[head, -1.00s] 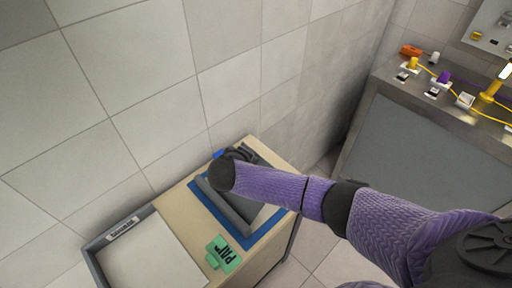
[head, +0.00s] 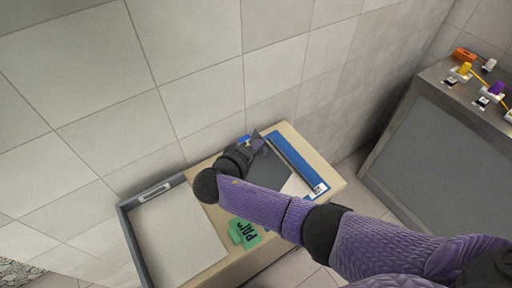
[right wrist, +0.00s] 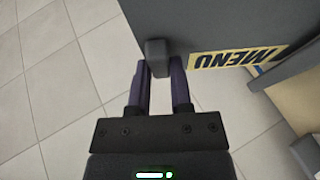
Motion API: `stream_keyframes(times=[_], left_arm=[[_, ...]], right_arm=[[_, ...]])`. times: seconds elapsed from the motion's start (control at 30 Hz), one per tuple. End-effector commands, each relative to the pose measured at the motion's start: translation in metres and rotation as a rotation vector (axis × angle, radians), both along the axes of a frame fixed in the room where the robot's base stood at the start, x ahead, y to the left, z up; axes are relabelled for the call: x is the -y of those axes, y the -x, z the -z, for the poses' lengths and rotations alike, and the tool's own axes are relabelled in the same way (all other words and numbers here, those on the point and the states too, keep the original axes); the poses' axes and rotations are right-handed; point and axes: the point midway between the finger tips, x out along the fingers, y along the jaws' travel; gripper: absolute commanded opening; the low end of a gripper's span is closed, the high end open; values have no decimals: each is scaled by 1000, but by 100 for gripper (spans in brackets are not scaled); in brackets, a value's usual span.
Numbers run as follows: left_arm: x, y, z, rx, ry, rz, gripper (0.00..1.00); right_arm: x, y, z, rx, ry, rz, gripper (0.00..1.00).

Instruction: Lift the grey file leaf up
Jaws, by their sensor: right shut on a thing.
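The grey file leaf (head: 272,172) is part of a file on the wooden cabinet top, and it appears raised at a tilt. The file's blue back strip (head: 296,160) and a white sheet (head: 297,187) show beside it. My right gripper (head: 257,143) is at the leaf's wall-side edge, partly hidden by my wrist. In the right wrist view my right gripper (right wrist: 158,64) is shut on a small tab at the edge of the dark grey leaf (right wrist: 210,20), which bears a yellow MENU label (right wrist: 237,60). My left gripper is not in view.
A grey tray (head: 128,222) with a pale bottom stands left of the file. A green block (head: 244,233) with dark lettering lies in front of the file. The tiled wall (head: 200,90) is close behind. A metal bench (head: 430,130) with cables stands at right.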

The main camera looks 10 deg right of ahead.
Motion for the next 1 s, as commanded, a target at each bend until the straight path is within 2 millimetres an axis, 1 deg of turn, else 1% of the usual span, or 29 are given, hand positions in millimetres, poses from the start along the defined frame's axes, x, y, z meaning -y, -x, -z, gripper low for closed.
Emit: stream_keyframes(times=[0.9, 0.93, 0.97, 1.0], left_arm=[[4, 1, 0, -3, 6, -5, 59], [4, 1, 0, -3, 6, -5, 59], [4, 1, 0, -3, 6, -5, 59], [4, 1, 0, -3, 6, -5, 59]], right_arm=[[0, 0, 0, 1, 0, 1, 0], [0, 0, 0, 1, 0, 1, 32], [0, 0, 0, 1, 0, 1, 38], [0, 0, 0, 1, 0, 1, 47]])
